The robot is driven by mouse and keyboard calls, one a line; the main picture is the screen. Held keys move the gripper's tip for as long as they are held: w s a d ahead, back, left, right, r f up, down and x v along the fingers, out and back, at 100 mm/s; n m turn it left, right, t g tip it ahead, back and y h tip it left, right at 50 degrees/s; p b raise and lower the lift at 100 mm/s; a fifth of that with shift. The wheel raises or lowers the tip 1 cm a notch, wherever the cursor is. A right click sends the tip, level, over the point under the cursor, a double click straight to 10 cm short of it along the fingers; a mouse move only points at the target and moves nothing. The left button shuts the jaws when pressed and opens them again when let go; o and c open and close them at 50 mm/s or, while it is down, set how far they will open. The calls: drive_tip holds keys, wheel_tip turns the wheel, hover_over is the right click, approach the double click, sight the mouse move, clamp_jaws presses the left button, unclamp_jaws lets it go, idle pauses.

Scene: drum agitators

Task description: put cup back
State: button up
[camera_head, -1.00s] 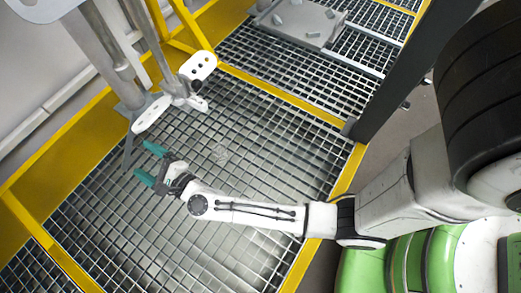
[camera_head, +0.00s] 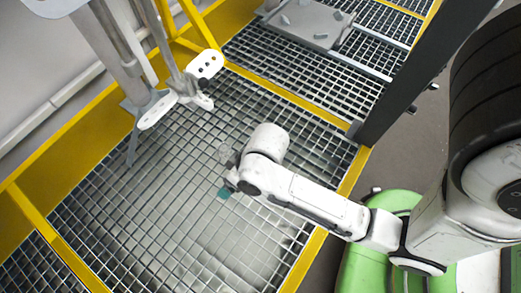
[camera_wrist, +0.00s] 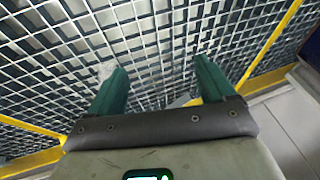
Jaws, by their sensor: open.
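A small clear round thing, which looks like the cup (camera_head: 224,153), shows faintly over the metal grating in the head view. It is just beyond my gripper (camera_head: 225,190), beside my arm's bent end. In the wrist view my gripper (camera_wrist: 158,82) has its two teal fingers wide apart, with only grating seen between them. A pale, blurry patch (camera_wrist: 105,71) shows by the left fingertip; I cannot tell if it is the cup. In the head view most of the gripper is hidden by my own wrist, with one teal fingertip showing.
The grating floor (camera_head: 170,220) has yellow edge beams. An agitator with metal shafts and white perforated paddles (camera_head: 208,64) hangs at the upper left. A dark post (camera_head: 410,80) stands at the right. A grey plate (camera_head: 308,22) lies at the back. The grating at lower left is clear.

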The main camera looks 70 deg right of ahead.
drive_tip(key=s+d+r+n+g+h, duration=0.1)
drive_tip(key=s+d+r+g+h, duration=0.1)
drive_tip(key=s+d, duration=0.3)
drive_tip(key=s+g, duration=0.1)
drive_tip(key=s, duration=0.2)
drive_tip(key=shift+s+d+n, duration=0.15)
drive_tip(key=shift+s+n, duration=0.1)
drive_tip(key=shift+n, duration=0.05)
